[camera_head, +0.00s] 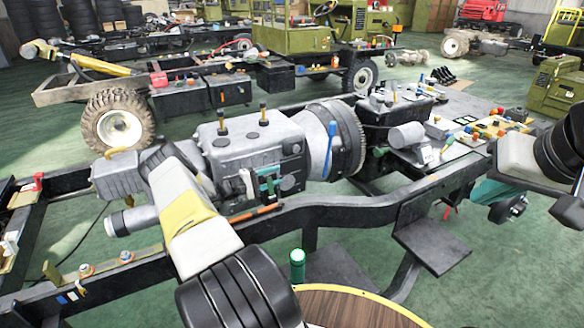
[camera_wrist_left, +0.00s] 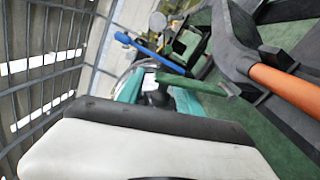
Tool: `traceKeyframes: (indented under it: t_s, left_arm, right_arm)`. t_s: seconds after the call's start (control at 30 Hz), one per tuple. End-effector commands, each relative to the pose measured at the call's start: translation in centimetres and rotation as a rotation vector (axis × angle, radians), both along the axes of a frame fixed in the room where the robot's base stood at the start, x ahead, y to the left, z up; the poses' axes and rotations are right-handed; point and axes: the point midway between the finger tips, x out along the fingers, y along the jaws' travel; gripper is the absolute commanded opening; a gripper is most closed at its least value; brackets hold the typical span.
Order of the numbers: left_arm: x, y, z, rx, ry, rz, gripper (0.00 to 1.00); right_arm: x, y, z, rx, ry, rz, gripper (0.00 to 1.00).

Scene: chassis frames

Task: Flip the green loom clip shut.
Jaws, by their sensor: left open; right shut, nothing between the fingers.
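My left gripper (camera_head: 267,182) has teal fingers and is beside the grey gearbox, above an orange rod (camera_head: 257,213). In the left wrist view its teal fingers (camera_wrist_left: 160,90) are apart, with nothing seen held between them. A green piece (camera_wrist_left: 228,89) shows close to the finger on the right there, near the orange rod (camera_wrist_left: 288,92). I cannot tell for sure whether it is the loom clip, or whether it touches the finger. In the head view the clip cannot be made out.
The grey gearbox (camera_head: 215,150) and bell housing (camera_head: 330,135) sit on the black chassis rail (camera_head: 330,210). Small parts crowd the right bench (camera_head: 450,155).

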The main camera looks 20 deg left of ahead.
Motion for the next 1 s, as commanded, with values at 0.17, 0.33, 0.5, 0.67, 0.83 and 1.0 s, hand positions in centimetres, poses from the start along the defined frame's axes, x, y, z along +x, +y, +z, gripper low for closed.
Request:
traceKeyframes:
  t_s: [0.17, 0.33, 0.5, 0.67, 0.83, 1.0]
  left_arm:
    - [0.02, -0.02, -0.01, 0.000, 0.000, 0.000, 0.42]
    - [0.01, -0.02, -0.01, 0.000, 0.000, 0.000, 0.15]
    - [0.00, -0.02, -0.01, 0.000, 0.000, 0.000, 0.00]
    - [0.00, -0.02, -0.02, 0.001, 0.001, 0.000, 0.00]
    - [-0.01, -0.01, -0.02, 0.001, 0.001, 0.000, 0.00]
    - [-0.01, -0.01, -0.02, 0.000, 0.001, 0.000, 0.00]
  right_arm:
    - [0.00, 0.00, 0.00, 0.000, 0.000, 0.000, 0.00]
    - [0.00, 0.00, 0.00, 0.000, 0.000, 0.000, 0.00]
    - [0.00, 0.00, 0.00, 0.000, 0.000, 0.000, 0.00]
    - [0.00, 0.00, 0.00, 0.000, 0.000, 0.000, 0.00]
    - [0.00, 0.00, 0.00, 0.000, 0.000, 0.000, 0.00]
    - [0.00, 0.00, 0.00, 0.000, 0.000, 0.000, 0.00]
